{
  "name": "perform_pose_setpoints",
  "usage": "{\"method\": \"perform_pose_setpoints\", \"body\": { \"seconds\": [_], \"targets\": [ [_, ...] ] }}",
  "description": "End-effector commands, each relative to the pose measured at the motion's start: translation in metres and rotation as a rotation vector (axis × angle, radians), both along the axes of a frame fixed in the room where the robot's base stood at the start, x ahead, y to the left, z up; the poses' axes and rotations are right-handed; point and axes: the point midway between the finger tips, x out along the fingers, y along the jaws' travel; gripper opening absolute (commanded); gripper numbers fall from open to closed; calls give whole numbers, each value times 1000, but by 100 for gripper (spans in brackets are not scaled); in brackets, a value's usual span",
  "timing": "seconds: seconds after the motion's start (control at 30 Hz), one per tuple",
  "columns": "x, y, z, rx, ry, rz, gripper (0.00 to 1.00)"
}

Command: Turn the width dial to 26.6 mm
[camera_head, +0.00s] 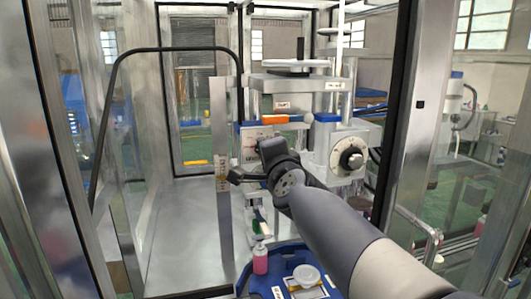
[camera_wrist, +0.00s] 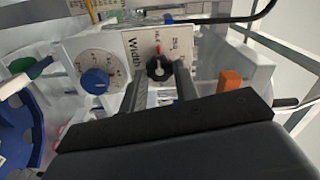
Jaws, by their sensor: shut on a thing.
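In the wrist view the width dial (camera_wrist: 158,70) is a black knob with a red mark above it, on a pale plate (camera_wrist: 132,44) lettered "Width". My gripper (camera_wrist: 160,64) has one finger on each side of this knob and is shut on it. The plate's scale figures are too small and partly covered to read. In the head view my gripper (camera_head: 250,170) is in front of the machine, and the width dial is hidden behind my arm.
A blue knob (camera_wrist: 95,81) on a round white scale is left of the dial. An orange block (camera_wrist: 230,80) is close to the right finger. The head view shows a black dial (camera_head: 352,158) on the machine's right, a pink bottle (camera_head: 260,259) below, and a metal-framed enclosure around.

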Motion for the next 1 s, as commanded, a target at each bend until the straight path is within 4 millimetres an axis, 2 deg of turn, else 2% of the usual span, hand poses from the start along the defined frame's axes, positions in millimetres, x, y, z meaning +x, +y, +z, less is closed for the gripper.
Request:
{"method": "perform_pose_setpoints", "body": {
  "seconds": [0.2,0.23,0.47,0.77,0.87,1.0],
  "targets": [
    [0,0,-1,-2,2,1,6],
    [0,0,-1,-2,2,2,31],
    [0,0,-1,-1,1,1,50],
    [-2,0,0,0,0,0,51],
    [-8,-2,1,0,0,0,51],
    [-27,-5,2,0,-1,1,51]
  ]
}}
